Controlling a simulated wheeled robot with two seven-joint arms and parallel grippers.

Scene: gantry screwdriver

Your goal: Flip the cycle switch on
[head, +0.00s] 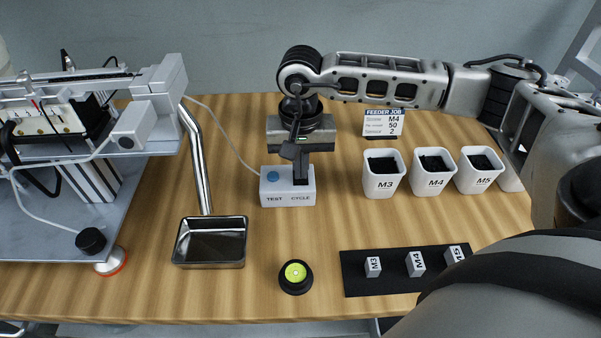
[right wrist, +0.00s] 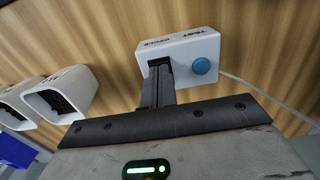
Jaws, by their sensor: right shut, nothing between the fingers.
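The white switch box (head: 287,199) stands on the wooden table, with a blue button over the label TEST and the label CYCLE to its right. My right gripper (head: 300,180) points down with its shut fingers at the CYCLE side of the box top. In the right wrist view the shut fingers (right wrist: 160,72) reach the box (right wrist: 178,52) beside the blue button (right wrist: 201,66). The fingers hide the cycle switch, so its position cannot be told. Whether they touch it is unclear. My left gripper is not in view.
Bins M3 (head: 383,183), M4 (head: 432,182) and M5 (head: 479,180) stand right of the box. A metal tray (head: 210,262), a round yellow-green button (head: 296,276) and a black strip (head: 355,285) with small labelled blocks lie in front. A gantry machine (head: 90,120) fills the left.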

